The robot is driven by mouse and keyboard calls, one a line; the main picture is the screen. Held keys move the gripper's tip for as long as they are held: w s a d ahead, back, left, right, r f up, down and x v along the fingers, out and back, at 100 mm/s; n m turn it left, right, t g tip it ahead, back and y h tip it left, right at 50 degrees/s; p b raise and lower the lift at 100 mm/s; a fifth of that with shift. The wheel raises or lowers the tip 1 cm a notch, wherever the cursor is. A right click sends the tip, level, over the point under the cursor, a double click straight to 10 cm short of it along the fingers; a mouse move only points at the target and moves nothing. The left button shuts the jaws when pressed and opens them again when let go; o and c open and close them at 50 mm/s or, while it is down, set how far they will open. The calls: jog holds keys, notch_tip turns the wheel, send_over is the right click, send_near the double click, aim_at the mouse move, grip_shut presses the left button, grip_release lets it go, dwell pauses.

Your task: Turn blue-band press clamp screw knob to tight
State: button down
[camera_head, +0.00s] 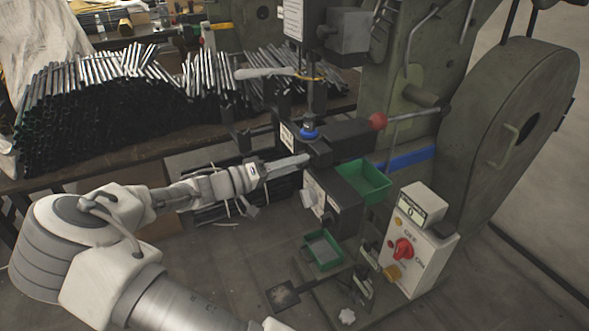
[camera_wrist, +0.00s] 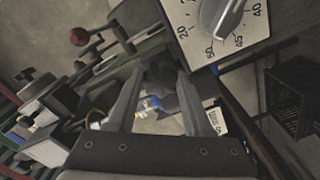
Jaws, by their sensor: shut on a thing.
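The blue-band press has a blue band (camera_head: 408,159) across its green-grey body. My gripper (camera_head: 308,158) reaches in from the left to the dark tooling block (camera_head: 345,140) at the press front. In the wrist view my gripper (camera_wrist: 160,75) has its two long fingers shut on a dark grey part at the fingertips, which looks like the clamp screw knob (camera_wrist: 160,78). In the head view the fingers hide this knob, and I cannot read its turn position. A blue ring (camera_head: 309,132) sits under the ram just above the fingertips; blue also shows behind the fingers (camera_wrist: 150,103).
A numbered dial with a grey pointer (camera_wrist: 226,18) is near the fingers. A red ball lever (camera_head: 377,121), green trays (camera_head: 363,181) and a switch box (camera_head: 415,245) stand right of my gripper. Heaped metal rods (camera_head: 90,105) lie on the table behind.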

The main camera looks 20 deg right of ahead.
jog(key=shift+w+f+m+b, duration=0.1)
jog(key=shift+m+b, duration=1.15)
jog(key=shift+m, duration=0.8)
jog(key=shift+f+m+b, duration=0.1)
jog(key=shift+m+b, duration=1.1)
jog(key=shift+m, duration=0.85)
jog(key=shift+r, duration=0.1)
jog(key=shift+c, duration=1.5)
grip_release()
jog(key=a+p, duration=0.4)
jog(key=a, duration=1.3)
jog(key=shift+s+a, duration=0.25)
jog(key=shift+s, duration=0.05)
